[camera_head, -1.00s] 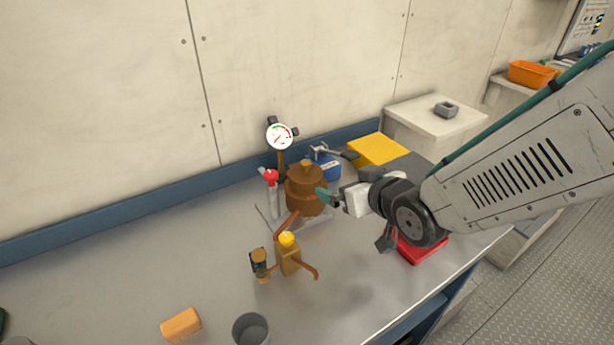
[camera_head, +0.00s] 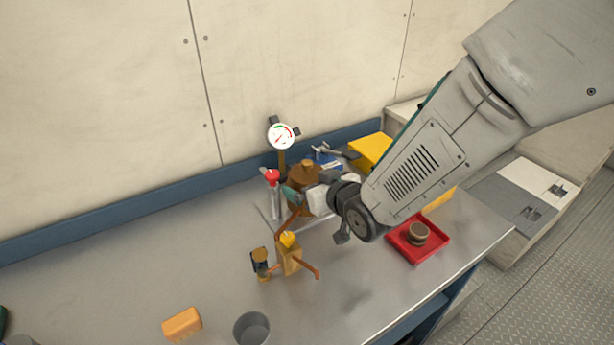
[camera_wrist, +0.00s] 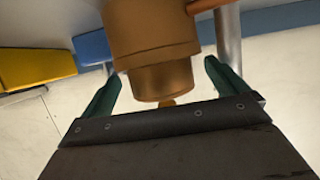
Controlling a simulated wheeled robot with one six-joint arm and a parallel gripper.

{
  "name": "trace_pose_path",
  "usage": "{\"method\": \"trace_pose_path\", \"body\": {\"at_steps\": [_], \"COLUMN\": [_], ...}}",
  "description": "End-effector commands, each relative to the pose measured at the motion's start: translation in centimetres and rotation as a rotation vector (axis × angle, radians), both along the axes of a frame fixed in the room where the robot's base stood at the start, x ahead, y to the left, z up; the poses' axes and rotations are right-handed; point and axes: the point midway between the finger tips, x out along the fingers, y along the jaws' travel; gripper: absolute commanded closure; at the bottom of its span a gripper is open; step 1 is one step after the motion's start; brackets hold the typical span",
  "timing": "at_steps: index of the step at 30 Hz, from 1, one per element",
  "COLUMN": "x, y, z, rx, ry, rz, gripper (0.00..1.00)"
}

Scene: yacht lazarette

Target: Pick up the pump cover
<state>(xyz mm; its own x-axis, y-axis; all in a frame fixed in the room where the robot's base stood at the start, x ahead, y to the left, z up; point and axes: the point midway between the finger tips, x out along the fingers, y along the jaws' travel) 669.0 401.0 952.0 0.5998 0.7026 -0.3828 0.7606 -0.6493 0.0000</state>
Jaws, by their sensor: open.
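The bronze pump (camera_head: 322,200) stands on the bench, with its rounded cover (camera_head: 303,173) and small knob on top. In the wrist view the picture is turned over: the pump body (camera_wrist: 150,22) is at the top and the narrower cover (camera_wrist: 162,82) hangs below it, with the knob at its tip. My gripper (camera_head: 291,194) is at the pump's front right side in the head view and partly hides it. In the wrist view my gripper (camera_wrist: 163,78) is open, with one green finger on each side of the cover and visible gaps between.
A yellow-knobbed brass valve (camera_head: 289,256) is in front. A red tray (camera_head: 435,252) holds a brown round part (camera_head: 418,234). The bench's left side is mostly clear.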

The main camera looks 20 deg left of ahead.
Motion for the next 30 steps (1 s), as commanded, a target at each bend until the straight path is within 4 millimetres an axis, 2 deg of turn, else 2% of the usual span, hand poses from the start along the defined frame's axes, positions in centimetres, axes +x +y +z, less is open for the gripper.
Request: {"method": "trace_pose_path", "body": {"at_steps": [4, 10, 20, 23, 30], "x": [0.0, 0.0, 0.0, 0.0, 0.0], "y": [0.0, 0.0, 0.0, 0.0, 0.0], "z": [0.0, 0.0, 0.6, 2.1, 7.0], "rx": [0.0, 0.0, 0.002, 0.004, 0.005], "ry": [0.0, 0.0, -0.002, -0.005, -0.005], "rz": [0.0, 0.0, 0.0, 0.0, 0.0], "gripper": [0.02, 0.57, 0.57, 0.57, 0.57]}}
